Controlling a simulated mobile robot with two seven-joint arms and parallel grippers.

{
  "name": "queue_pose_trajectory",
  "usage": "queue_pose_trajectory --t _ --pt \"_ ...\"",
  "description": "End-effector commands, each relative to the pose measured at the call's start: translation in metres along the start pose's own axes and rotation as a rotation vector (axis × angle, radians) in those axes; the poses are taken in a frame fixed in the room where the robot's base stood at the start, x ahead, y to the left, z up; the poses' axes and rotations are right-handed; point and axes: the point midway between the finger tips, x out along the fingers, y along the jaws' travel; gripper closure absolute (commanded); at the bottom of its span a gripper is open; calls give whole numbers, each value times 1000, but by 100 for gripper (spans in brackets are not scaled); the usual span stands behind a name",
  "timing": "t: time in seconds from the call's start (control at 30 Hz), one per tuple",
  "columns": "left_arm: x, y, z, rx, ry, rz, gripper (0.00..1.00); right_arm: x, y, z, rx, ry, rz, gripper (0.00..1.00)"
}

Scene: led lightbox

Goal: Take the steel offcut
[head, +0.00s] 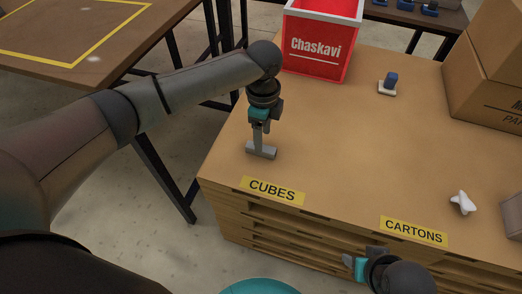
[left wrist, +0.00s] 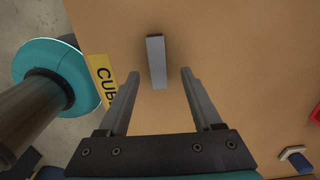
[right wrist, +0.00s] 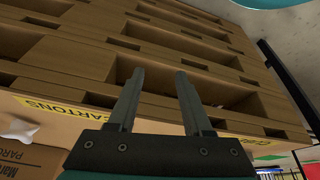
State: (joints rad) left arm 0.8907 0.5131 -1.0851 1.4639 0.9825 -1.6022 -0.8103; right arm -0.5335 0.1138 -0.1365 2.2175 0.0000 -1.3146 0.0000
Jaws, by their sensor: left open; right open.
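The steel offcut (head: 263,153), a short grey bar, lies on the wooden top near its left front corner, behind the CUBES label (head: 273,190). My left gripper (head: 259,137) points down just over it. In the left wrist view the offcut (left wrist: 156,58) lines up with the gap between the open fingers (left wrist: 158,74), its near end between the tips and its far end beyond them. No finger visibly touches it; the height gap is hard to tell. My right gripper (head: 352,262) is open and empty in front of the drawers; its fingers (right wrist: 160,72) show in the right wrist view.
A red Chaskavi bin (head: 318,45) stands at the back left of the top. A blue-topped white item (head: 388,83) is behind centre, cardboard boxes (head: 485,85) at the back right. A white lumpy piece (head: 462,203) lies near the CARTONS label (head: 413,231). The middle is clear.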

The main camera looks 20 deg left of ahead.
Motion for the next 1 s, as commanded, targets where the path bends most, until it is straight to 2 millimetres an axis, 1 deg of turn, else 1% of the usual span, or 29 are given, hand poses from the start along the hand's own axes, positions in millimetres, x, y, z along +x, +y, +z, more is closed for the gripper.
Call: queue_pose_trajectory --t 0.03,0.27,0.3,0.4,0.5,0.73,0.77,1.0 --pt "6 1 1 0 0 1 34 -3 0 -1 0 9 1 50" --pt "21 4 3 -1 1 0 34 -27 1 -10 1 45 3 50" --pt "28 4 3 -1 1 1 34 -27 -2 -13 -2 73 -3 50" --pt "37 4 3 -1 0 1 34 -32 -5 -20 -6 119 -12 50" --pt "40 3 3 -1 0 0 34 -35 -7 -23 -8 142 -16 50" --pt "40 3 3 0 0 -1 34 -37 -7 -25 -8 149 -17 50" --pt "40 3 3 0 0 -1 35 -37 -7 -25 -8 149 -17 50" --pt "39 3 3 -1 0 -1 62 -37 -7 -25 -8 148 -17 50"
